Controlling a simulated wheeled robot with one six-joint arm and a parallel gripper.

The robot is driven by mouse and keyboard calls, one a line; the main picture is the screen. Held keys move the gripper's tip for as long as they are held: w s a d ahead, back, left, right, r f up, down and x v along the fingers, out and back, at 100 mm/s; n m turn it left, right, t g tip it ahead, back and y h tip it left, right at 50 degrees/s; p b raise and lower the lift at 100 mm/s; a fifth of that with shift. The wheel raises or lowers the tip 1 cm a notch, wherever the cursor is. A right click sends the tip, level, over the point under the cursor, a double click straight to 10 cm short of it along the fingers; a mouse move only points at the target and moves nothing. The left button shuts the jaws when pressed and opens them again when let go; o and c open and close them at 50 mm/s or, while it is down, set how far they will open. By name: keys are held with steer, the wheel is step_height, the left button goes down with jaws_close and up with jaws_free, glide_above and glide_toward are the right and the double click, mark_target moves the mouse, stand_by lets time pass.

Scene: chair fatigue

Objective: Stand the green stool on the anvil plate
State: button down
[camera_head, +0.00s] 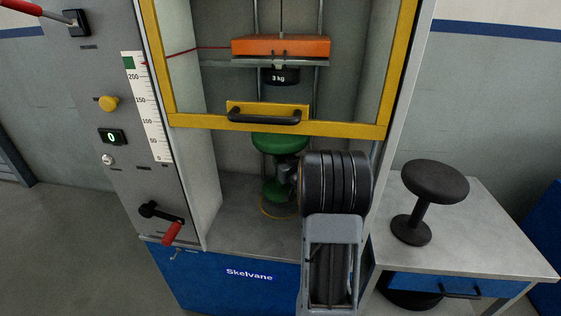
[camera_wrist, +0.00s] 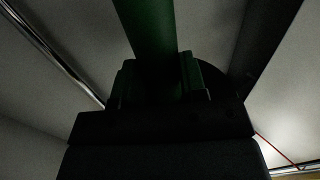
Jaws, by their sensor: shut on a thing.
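The green stool (camera_head: 279,143) is upright inside the test cabinet, with its round seat just below the yellow-framed door. Its base is low, over a yellow ring on the cabinet floor (camera_head: 240,222); my arm hides part of it, and I cannot tell whether the base touches the floor. My gripper (camera_head: 291,178) is shut on the stool's stem, mostly hidden behind my wrist. In the wrist view the green stem (camera_wrist: 150,35) stands between the jaws (camera_wrist: 160,85). The anvil plate is not clearly distinguishable; the ring (camera_head: 268,212) may mark it.
The yellow-framed door (camera_head: 350,128) with its black handle (camera_head: 264,117) is raised above my arm. An orange block (camera_head: 281,46) and a 3 kg weight (camera_head: 280,76) hang above the stool. A black stool (camera_head: 435,182) stands on the side table (camera_head: 490,235). A red-handled crank (camera_head: 172,232) sticks out at left.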

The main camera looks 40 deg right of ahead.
mark_target(283, 189)
steer(key=shift+d+f+b, duration=0.1)
steer(key=shift+f+b, duration=0.6)
steer(key=shift+f, duration=2.45)
steer(key=c, duration=0.7)
jaws_free()
steer(key=shift+s+f, duration=0.1)
steer(key=shift+o, duration=0.2)
